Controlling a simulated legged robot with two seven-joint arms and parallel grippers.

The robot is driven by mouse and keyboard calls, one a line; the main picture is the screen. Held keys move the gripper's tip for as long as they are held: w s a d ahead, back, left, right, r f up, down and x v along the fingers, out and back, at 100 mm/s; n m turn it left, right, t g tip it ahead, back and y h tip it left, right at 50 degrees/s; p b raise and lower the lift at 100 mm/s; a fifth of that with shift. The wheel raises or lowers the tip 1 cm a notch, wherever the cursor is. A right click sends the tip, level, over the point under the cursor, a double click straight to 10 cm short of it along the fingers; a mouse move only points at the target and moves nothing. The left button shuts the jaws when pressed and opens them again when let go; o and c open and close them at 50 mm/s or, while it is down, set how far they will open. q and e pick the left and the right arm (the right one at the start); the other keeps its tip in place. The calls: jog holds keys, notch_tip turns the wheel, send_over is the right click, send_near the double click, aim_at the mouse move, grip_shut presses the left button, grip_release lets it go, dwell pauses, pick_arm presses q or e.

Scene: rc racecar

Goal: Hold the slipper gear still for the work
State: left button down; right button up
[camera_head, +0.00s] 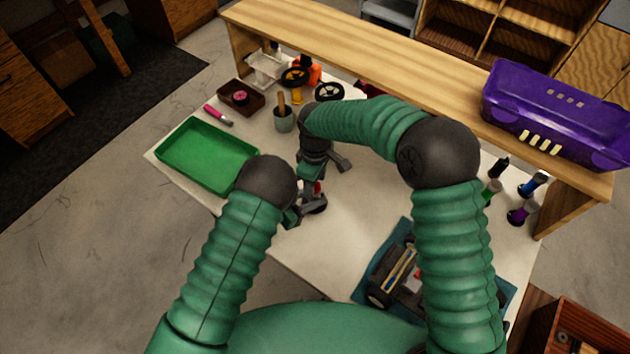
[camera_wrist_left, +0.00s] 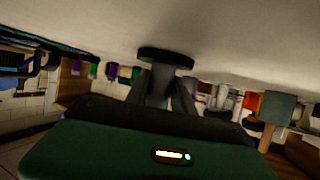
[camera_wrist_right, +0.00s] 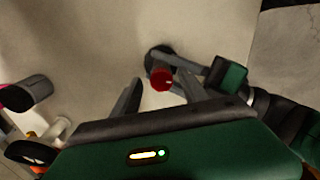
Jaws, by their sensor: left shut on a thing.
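The slipper gear appears as a dark disc (camera_wrist_left: 166,55) at the fingertips of my left gripper (camera_wrist_left: 163,84) in the left wrist view. The left fingers are shut on the grey hub beside the disc. The disc (camera_wrist_right: 159,56) also shows in the right wrist view, with a small red round part (camera_wrist_right: 161,79) at it. My right gripper (camera_wrist_right: 159,78) is open above it, its two fingers apart on either side of the red part. I cannot tell whether they touch it. In the head view the gear (camera_head: 316,206) is partly hidden by my left gripper (camera_head: 303,210).
A green tray (camera_head: 207,155) lies left on the white table, near a brown box (camera_head: 240,97) and a grey cup (camera_head: 284,121). The car chassis (camera_head: 405,287) rests on a blue mat, partly behind my right arm. Several bottles (camera_head: 533,185) stand at right, under a wooden shelf (camera_head: 400,60).

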notch_tip(320, 180, up, 12)
dwell(0.5)
jog(key=shift+f, duration=0.1)
pick_arm(q)
jog(key=c, duration=1)
grip_release()
jog(key=v, duration=1.2)
jog(key=shift+f, duration=0.1)
